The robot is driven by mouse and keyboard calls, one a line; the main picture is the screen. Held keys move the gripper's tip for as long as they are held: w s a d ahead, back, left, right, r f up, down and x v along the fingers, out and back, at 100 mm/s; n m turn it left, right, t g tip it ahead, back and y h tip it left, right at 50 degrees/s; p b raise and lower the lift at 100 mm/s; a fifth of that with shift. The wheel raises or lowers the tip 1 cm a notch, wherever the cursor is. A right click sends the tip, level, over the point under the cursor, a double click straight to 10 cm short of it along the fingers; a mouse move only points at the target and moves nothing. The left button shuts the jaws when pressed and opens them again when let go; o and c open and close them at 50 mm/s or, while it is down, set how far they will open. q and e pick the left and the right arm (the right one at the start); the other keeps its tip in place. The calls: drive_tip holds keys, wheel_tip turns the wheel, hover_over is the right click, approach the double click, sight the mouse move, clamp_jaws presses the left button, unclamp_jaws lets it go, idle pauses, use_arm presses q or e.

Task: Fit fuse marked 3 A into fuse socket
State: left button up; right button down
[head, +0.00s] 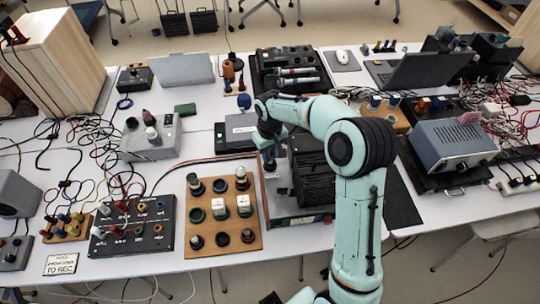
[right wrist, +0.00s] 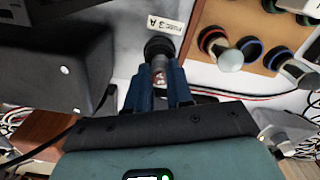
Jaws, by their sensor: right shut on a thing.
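My right gripper (head: 269,164) reaches down between the wooden board and the dark unit in the head view. In the right wrist view its blue fingers are shut on a small fuse (right wrist: 158,76), a short cylinder with pale and reddish marks. The fuse's far end meets a round black piece, which looks like the fuse socket (right wrist: 159,47). I cannot tell whether the end is inside it or only against it. A white label reading FUSE 3 A (right wrist: 172,22) lies just beyond the socket. My left gripper is not in view.
A wooden board (head: 254,240) with several round black holders stands left of the gripper. A dark finned unit (head: 312,172) stands close on its right. A black panel with knobs (head: 133,228) is farther left. Loose cables (head: 85,140) cover the left table.

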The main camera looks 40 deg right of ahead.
drive_tip(key=shift+f, duration=0.6)
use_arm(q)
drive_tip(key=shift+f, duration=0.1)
use_arm(e)
drive_tip(key=shift+f, duration=0.3)
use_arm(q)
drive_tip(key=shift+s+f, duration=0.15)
use_arm(e)
drive_tip(key=c, duration=1)
unclamp_jaws()
drive_tip(key=shift+r, duration=0.2)
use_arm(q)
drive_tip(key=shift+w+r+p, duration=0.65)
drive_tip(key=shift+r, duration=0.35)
use_arm(e)
wheel_tip(320, 180, up, 12)
drive_tip(key=shift+r, duration=0.15)
